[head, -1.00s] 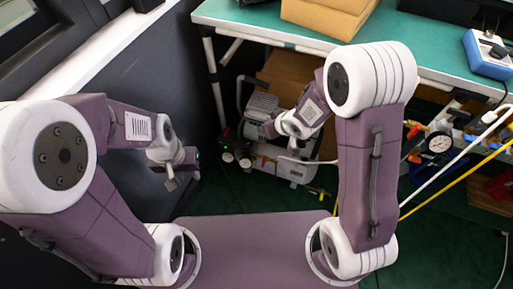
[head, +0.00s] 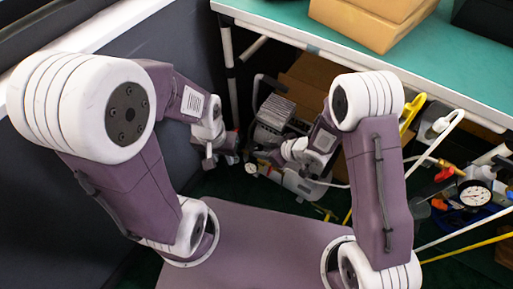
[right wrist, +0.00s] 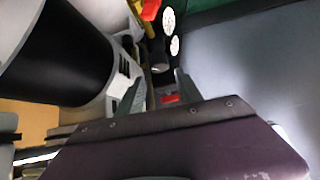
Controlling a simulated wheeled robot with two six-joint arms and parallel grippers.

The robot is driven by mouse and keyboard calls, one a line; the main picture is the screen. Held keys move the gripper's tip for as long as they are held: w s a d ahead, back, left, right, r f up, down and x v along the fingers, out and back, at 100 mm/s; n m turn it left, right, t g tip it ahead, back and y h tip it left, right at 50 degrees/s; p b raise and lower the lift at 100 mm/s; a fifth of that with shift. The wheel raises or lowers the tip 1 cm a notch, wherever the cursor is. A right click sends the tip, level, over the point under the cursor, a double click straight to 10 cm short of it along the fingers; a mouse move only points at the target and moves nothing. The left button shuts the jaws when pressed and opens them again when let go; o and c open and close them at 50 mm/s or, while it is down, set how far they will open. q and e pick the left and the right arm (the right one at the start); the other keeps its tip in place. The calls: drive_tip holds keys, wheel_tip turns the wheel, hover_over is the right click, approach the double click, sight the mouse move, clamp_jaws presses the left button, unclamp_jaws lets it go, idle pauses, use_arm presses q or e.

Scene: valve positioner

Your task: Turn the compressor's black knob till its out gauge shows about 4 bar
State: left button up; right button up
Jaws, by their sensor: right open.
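The compressor (head: 273,115) stands on the floor under the green bench, partly hidden by my right arm. A small white gauge (head: 251,168) shows at its front left. In the right wrist view two white gauge faces (right wrist: 168,20) lie beyond my fingers, too small and oblique to read. Dark fittings lie beside them; I cannot make out the black knob for sure.
The green bench top (head: 290,18) overhangs the compressor, with a cardboard box (head: 365,22) on it. A dark wall (head: 190,60) is close on the left. Another gauge (head: 475,195), with hoses and fittings, is at the right. Dark green floor lies before the compressor.

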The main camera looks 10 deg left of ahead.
sight(254, 149)
drive_tip(key=b+x, duration=0.3)
drive_tip(key=x, duration=0.3)
drive_tip(key=shift+s+d+f, duration=0.1)
drive_tip(key=shift+d+f, duration=0.05)
drive_tip(key=shift+d, duration=0.05)
drive_tip(key=shift+w+a+f+b, duration=0.3)
drive_tip(key=shift+a+b, duration=0.05)
drive_tip(key=shift+a, duration=0.15)
clamp_jaws()
drive_tip(key=shift+s+a+m+t, duration=0.1)
drive_tip(key=shift+m+t, duration=0.2)
drive_tip(key=shift+m, duration=0.2)
drive_tip(key=shift+m+t+h+b, duration=0.6)
drive_tip(key=shift+m+t, duration=0.1)
drive_tip(key=shift+m, duration=0.3)
